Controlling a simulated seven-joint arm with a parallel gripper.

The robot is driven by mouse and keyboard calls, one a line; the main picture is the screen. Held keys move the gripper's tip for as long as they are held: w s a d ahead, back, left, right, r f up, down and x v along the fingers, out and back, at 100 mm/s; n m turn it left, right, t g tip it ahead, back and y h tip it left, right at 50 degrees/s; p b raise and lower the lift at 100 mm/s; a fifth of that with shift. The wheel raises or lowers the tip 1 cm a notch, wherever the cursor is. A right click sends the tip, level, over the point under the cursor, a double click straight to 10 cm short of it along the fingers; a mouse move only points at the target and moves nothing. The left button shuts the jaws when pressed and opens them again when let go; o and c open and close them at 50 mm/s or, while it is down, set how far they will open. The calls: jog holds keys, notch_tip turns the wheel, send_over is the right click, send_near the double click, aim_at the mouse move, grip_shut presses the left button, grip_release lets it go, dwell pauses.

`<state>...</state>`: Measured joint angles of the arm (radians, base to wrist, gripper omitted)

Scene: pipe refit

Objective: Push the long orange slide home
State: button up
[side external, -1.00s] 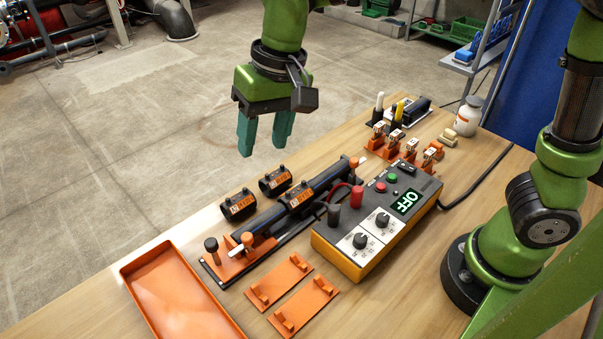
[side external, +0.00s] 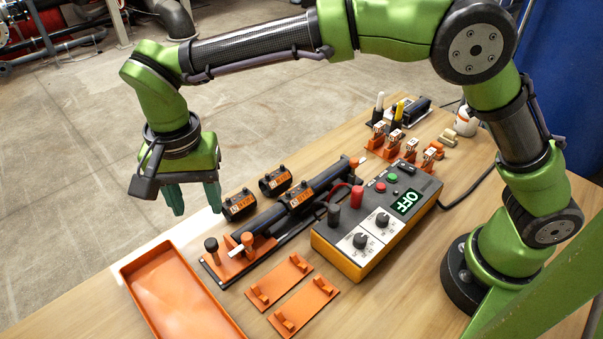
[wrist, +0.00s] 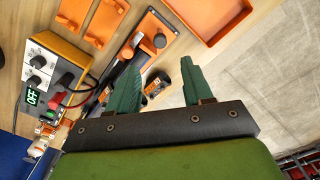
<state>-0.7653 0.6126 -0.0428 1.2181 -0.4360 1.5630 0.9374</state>
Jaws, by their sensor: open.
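My gripper (side external: 197,212) is open and empty, above the near left of the bench, up and left of the pipe fixture. Its teal fingers also show in the wrist view (wrist: 166,56). The near end of the fixture has an orange slide-like piece (side external: 222,266) with a black knob, an orange knob and a white strip; it also shows in the wrist view (wrist: 142,62). A smaller orange part (side external: 355,163) sits at the fixture's far end. Which is the long slide I cannot tell for sure. A black pipe (side external: 268,218) with an orange-labelled coupling (side external: 299,196) lies between them.
Two loose couplings (side external: 239,204) (side external: 276,181) lie behind the pipe. A control box (side external: 375,222) reading OFF stands right of the fixture. An empty orange tray (side external: 130,272) and two orange bracket plates (side external: 279,279) (side external: 303,306) lie in front. Orange clips (side external: 393,143) stand farther back.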

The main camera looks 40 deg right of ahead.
aim_at(211, 241)
notch_tip(211, 241, down, 10)
jog(key=shift+r, duration=0.1)
dwell(0.4)
grip_shut()
jog(key=shift+d, duration=0.1)
